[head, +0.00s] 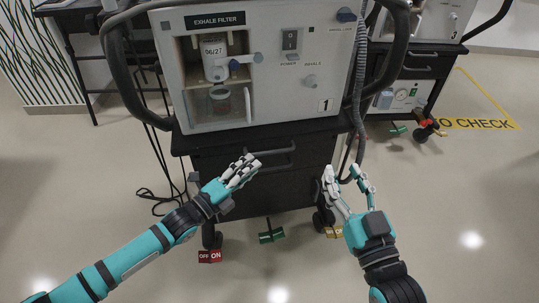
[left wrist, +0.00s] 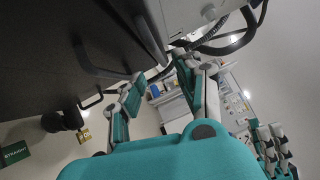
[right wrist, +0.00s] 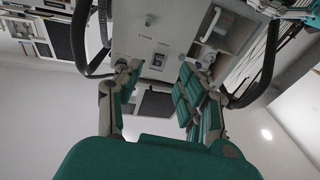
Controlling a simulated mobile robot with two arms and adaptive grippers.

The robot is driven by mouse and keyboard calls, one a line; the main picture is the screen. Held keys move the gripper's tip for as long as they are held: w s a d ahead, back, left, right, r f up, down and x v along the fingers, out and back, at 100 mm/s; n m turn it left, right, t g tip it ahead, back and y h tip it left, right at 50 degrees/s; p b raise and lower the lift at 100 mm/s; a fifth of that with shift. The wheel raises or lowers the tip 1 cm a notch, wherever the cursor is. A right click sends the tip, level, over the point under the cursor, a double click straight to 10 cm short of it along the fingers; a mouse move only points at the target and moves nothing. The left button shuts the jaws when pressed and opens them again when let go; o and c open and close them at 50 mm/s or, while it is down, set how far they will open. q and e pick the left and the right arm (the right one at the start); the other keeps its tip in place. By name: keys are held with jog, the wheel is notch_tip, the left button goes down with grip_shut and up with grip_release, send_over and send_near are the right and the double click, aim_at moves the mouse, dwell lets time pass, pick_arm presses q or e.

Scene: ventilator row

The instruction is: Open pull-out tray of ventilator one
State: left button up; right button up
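Ventilator one (head: 270,62) is a white unit marked "1" on a black cart. The dark front of its pull-out tray (head: 220,160) is below the unit, with a black bar handle (head: 275,158). The tray looks pushed in. My left gripper (head: 250,167) is open and empty, just left of the handle's left end; whether it touches is unclear. In the left wrist view its fingers (left wrist: 160,88) are apart, with a dark handle-like bar (left wrist: 98,68) to their left. My right gripper (head: 350,180) is open and empty, right of the handle at the cart's right edge.
A corrugated hose (head: 358,85) hangs down the ventilator's right side, close to my right gripper. Cables (head: 150,195) lie at the cart's left. Red OFF/ON tags (head: 210,256) and a green pedal (head: 271,236) are at the base. Another cart (head: 415,70) stands behind right. The front floor is clear.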

aim_at(270, 153)
pick_arm(q)
jog(key=b+x, duration=0.1)
jog(key=x, duration=0.6)
jog(key=shift+f, duration=0.1)
jog(key=shift+w+d+b, duration=0.25)
jog(key=shift+b, duration=0.05)
pick_arm(e)
notch_tip(270, 153, up, 8)
jog(key=s+t+y, duration=0.1)
jog(key=s+t, duration=0.2)
jog(key=t, duration=0.2)
jog(key=shift+a+f+y, duration=0.15)
jog(key=shift+f+y, duration=0.1)
jog(key=shift+y, duration=0.15)
pick_arm(q)
grip_shut()
